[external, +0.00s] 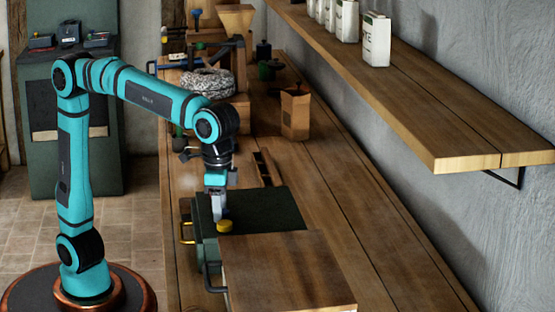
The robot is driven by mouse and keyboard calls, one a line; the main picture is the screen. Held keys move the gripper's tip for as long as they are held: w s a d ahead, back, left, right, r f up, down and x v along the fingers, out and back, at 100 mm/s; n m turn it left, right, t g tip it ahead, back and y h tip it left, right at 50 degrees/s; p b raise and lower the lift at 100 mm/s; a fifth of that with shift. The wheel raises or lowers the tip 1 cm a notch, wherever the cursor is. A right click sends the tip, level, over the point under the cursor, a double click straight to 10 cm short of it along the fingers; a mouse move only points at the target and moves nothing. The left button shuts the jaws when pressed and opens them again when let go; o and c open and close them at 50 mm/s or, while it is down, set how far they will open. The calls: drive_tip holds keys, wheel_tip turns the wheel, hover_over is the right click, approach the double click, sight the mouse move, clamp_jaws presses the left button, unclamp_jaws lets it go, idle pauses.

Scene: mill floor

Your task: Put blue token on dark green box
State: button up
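The dark green box (270,207) sits on the wooden workbench, with its flat top facing up. My gripper (221,212) points straight down over the left part of that top, with its fingertips low, at or close to the surface. A small yellow round piece (224,226) is right beside the fingertips, near the box's front left edge; I cannot tell whether they touch. I cannot make out a blue token; it may be hidden by the gripper. The fingers are too small to show whether they are open or shut.
A wooden box (285,272) with a dark handle stands directly in front of the green box. A wooden block (295,113), a speckled ring-shaped thing (208,83) and tools are farther back. A wall shelf (440,115) with white tins overhangs the right. The bench's right strip is clear.

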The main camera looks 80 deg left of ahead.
wheel_tip(320, 180, up, 12)
drive_tip(key=shift+r, duration=0.15)
idle(0.5)
drive_tip(key=shift+a, duration=0.1)
drive_tip(key=w+a+r+n+t+h, duration=0.2)
drive_tip(key=a+t, duration=0.6)
drive_tip(key=a, duration=1.8)
drive_tip(key=s+a+n+t+y, duration=0.1)
drive_tip(key=s+a+t+y, duration=0.1)
drive_tip(key=s+a+t, duration=0.7)
drive_tip(key=s+a, duration=0.5)
drive_tip(key=a, duration=0.4)
drive_tip(key=shift+s+a+f, duration=0.25)
drive_tip(key=shift+a+f, duration=0.05)
drive_tip(key=shift+a, duration=0.05)
